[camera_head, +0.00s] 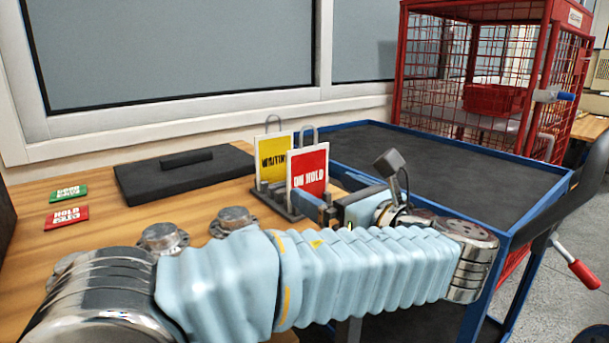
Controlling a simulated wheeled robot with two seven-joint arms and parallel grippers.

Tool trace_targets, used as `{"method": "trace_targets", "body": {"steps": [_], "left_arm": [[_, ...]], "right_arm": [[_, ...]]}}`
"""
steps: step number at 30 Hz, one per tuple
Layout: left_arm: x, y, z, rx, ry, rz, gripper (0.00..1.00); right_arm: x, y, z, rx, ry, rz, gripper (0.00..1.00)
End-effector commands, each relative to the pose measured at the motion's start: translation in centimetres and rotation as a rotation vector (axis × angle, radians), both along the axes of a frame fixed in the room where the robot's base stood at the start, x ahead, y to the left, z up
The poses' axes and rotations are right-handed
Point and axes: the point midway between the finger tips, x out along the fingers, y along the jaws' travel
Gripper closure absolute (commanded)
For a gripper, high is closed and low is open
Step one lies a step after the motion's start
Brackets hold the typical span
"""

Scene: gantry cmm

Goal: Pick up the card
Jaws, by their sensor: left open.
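A red "ON HOLD" card (308,168) stands upright in a dark slotted rack (268,196) on the wooden table. A yellow "WAITING" card (272,152) stands just behind and left of it. Both have grey loop handles on top. My left gripper (318,206) is open, low at the red card's lower right. Its fingers overlap the card's lower edge in the picture, and I cannot tell whether they touch it. My light-blue sleeved left arm hides part of the table in front. My right gripper is not in view.
A green card (68,192) and a red card (66,217) lie flat on the table (110,218) at left. A black handled plate (185,176) lies behind. A blue-framed cart (440,165) adjoins on the right, with a red mesh cage (480,65) beyond.

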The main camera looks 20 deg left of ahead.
Motion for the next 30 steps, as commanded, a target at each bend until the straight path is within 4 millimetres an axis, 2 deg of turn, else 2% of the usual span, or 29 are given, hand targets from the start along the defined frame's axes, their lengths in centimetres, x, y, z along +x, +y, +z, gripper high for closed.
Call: {"method": "trace_targets", "body": {"steps": [3,8,18,26,30], "left_arm": [[1.2,1.6,0.0,-0.001,0.001,0.002,0.0],[2.0,2.6,0.1,0.0,0.0,0.0,0.0],[5.1,6.1,0.8,0.001,-0.001,0.001,0.0],[5.3,6.4,0.8,0.001,-0.001,0.0,0.0],[5.3,6.4,0.8,0.0,0.0,0.0,0.2]], "right_arm": [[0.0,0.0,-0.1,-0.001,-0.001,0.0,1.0],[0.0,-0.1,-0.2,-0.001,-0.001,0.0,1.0],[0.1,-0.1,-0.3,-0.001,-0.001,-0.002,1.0],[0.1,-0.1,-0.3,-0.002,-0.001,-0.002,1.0],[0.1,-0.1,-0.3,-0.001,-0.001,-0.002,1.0]]}}
